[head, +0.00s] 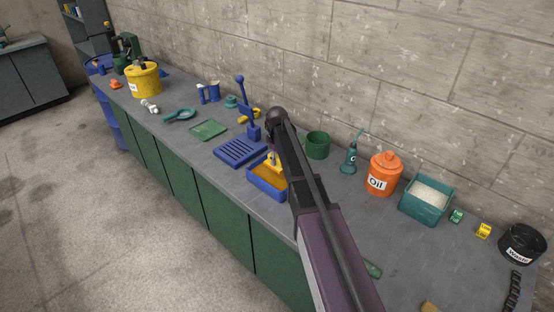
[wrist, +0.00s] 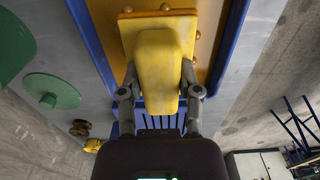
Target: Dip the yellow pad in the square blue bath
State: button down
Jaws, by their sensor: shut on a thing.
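The yellow pad (wrist: 158,60) is a block-shaped grip on a flat, wider yellow plate. My gripper (wrist: 161,90) is shut on the grip, one finger on each side. In the head view, the pad (head: 274,165) is over the square blue bath (head: 264,190), towards its back edge, and my arm partly hides it. The bath holds orange-brown liquid (wrist: 206,35), and its blue rim also shows in the wrist view (wrist: 233,40). I cannot tell whether the plate touches the liquid.
A blue slotted rack (head: 240,152) stands left of the bath, with a blue upright stand (head: 252,131) behind it. A green mug (head: 317,145), teal oil can (head: 349,160), orange oil jar (head: 383,174) and teal bin (head: 425,215) stand to the right. The wall rises behind.

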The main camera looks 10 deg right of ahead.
jog(key=shift+r+p, duration=2.35)
jog(key=shift+r, duration=0.1)
